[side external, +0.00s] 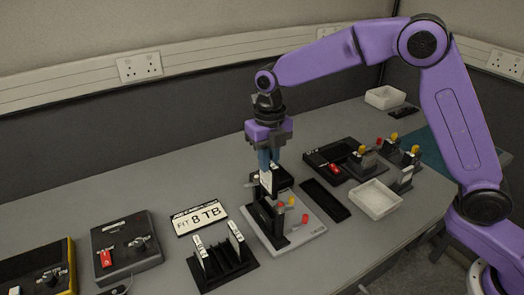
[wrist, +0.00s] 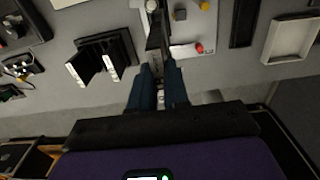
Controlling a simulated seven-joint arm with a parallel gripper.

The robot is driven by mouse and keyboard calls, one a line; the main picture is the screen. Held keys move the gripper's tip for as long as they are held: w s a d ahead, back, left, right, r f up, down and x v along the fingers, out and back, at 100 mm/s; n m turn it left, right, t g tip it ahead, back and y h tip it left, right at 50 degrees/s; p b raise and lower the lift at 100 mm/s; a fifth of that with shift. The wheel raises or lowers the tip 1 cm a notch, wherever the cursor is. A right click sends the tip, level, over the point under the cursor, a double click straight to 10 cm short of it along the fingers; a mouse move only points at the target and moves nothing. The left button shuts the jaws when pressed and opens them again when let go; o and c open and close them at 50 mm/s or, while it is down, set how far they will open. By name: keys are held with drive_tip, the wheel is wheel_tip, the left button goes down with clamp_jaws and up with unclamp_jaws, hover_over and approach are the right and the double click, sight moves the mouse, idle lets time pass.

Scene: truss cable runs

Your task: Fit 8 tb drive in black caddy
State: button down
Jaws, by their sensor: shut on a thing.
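My gripper (side external: 268,158) points down with its blue fingers shut on a slim drive (side external: 266,179) with a white label, held upright. The label is too small to read. The drive is just above or at a black upright caddy (side external: 268,215) on a pale base plate (side external: 300,237); I cannot tell whether its lower end is inside. In the wrist view my gripper (wrist: 160,92) hides most of the drive, and the black caddy (wrist: 155,38) lies just beyond the fingertips. A card (side external: 200,216) reads "FIT 8 TB".
A black rack (side external: 235,272) holds two white-labelled drives, in front of the card. Red and yellow knobs sit on the base plate. A black tray (side external: 326,199) and a white bin (side external: 375,200) lie to the right. Black devices (side external: 127,243) stand at left.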

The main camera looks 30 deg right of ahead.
sight(268, 193)
drive_tip(key=shift+f, duration=2.85)
drive_tip(key=shift+f, duration=0.2)
drive_tip(key=shift+f, duration=0.35)
drive_tip(key=shift+f, duration=0.4)
drive_tip(key=shift+f, duration=0.25)
drive_tip(key=shift+f, duration=0.2)
drive_tip(key=shift+f, duration=1)
drive_tip(key=shift+f, duration=0.3)
drive_tip(key=shift+f, duration=0.4)
